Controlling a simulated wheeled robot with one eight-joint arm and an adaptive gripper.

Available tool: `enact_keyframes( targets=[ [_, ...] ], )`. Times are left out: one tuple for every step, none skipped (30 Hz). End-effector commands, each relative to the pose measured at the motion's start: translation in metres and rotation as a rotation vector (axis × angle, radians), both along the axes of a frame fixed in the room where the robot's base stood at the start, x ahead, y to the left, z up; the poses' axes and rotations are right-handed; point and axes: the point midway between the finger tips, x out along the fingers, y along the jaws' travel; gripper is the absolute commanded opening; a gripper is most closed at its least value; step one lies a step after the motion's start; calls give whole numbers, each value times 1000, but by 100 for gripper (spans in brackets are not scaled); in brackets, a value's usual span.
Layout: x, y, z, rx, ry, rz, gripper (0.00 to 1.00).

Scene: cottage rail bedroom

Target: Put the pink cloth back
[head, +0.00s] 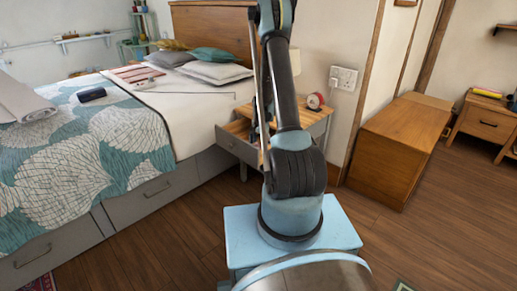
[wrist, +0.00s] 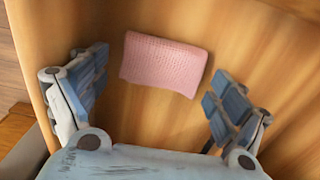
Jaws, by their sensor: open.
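The pink cloth (wrist: 165,63) is a small, textured, roughly rectangular piece lying flat on a wooden surface (wrist: 150,120) in the wrist view. My gripper (wrist: 155,94) is open, with one finger to the left of the cloth and one to the lower right. The fingers look apart from the cloth, and nothing is between them in their grip. In the head view my arm hides the gripper, and the cloth cannot be made out. The arm reaches toward the bedside table (head: 312,119), whose drawer (head: 238,146) is pulled open.
A bed (head: 150,122) with a leaf-patterned cover and pillows stands left of the bedside table. A wooden chest (head: 400,145) stands to the right.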

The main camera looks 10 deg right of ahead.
Motion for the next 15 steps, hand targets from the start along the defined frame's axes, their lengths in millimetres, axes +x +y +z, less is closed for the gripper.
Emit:
enact_keyframes(
  targets=[
    [0,0,5,0,0,0,90],
    [0,0,9,0,0,0,90],
    [0,0,13,0,0,0,90],
    [0,0,18,0,0,0,90],
    [0,0,22,0,0,0,90],
    [0,0,28,0,0,0,90],
    [0,0,33,0,0,0,90],
    [0,0,38,0,0,0,90],
    [0,0,44,0,0,0,90],
    [0,0,49,0,0,0,90],
    [0,1,54,0,0,0,90],
    [0,1,60,0,0,0,90],
    [0,1,65,0,0,0,90],
    [0,1,69,0,0,0,90],
    [0,1,75,0,0,1,90]
  ],
)
